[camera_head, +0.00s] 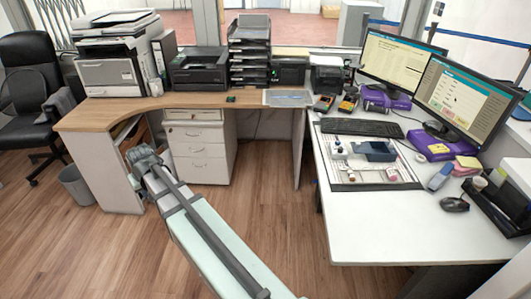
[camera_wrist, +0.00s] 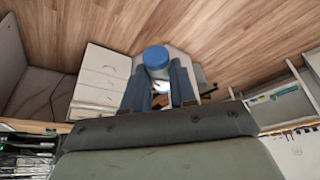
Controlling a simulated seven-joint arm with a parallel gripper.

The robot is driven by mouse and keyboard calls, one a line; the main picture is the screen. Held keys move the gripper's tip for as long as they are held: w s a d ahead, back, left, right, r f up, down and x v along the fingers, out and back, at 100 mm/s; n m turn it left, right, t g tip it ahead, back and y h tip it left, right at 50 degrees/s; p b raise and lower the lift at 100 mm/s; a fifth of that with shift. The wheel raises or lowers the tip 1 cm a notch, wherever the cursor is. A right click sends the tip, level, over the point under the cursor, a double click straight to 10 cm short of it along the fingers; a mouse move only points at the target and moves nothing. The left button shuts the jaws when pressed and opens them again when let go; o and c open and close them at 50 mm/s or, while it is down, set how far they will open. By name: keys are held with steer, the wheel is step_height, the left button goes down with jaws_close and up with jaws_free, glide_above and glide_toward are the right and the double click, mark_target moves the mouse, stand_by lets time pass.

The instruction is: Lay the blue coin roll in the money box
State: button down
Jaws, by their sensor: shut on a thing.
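The blue coin roll (camera_wrist: 156,58) shows in the wrist view as a short blue cylinder, its round end towards the top of the picture. My gripper (camera_wrist: 158,80) is shut on it, a finger on each side. In the head view my gripper (camera_head: 146,160) is over the floor in front of the wooden desk, far to the left of the white desk; the roll cannot be made out there. A dark blue box (camera_head: 380,150), seemingly the money box, sits on the white desk. Its inside is too small to make out.
A light mat (camera_head: 350,176) with several small things lies around the blue box. A keyboard (camera_head: 361,127) lies behind it and two monitors (camera_head: 452,97) stand at the right. A white drawer unit (camera_head: 202,160) stands near my gripper. The white desk's front (camera_head: 390,230) is clear.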

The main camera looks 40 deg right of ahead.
steer(key=s+d+m+h, duration=0.1)
steer(key=s+d+m, duration=0.15)
steer(key=d, duration=1.05)
steer(key=s+d+m+h, duration=0.15)
steer(key=s+d, duration=0.25)
steer(key=d, duration=0.9)
steer(key=s+d+m, duration=0.3)
steer(key=d, duration=1)
steer(key=s+d+r+m+g+h, duration=0.1)
steer(key=s+d+m, duration=0.1)
steer(key=s+d, duration=1)
steer(key=s+d+m+g, duration=0.15)
steer(key=s+d, duration=0.65)
steer(key=d, duration=0.9)
steer(key=s+d+r+m+h, duration=0.1)
steer(key=s+d+m, duration=0.2)
steer(key=s+d, duration=0.9)
steer(key=w+d+n+t+y, duration=0.1)
steer(key=w+d+n, duration=0.3)
steer(key=d, duration=0.5)
steer(key=shift+r+n, duration=0.2)
steer(key=shift+n, duration=0.25)
steer(key=shift+f+t, duration=0.1)
steer(key=shift+t, duration=0.15)
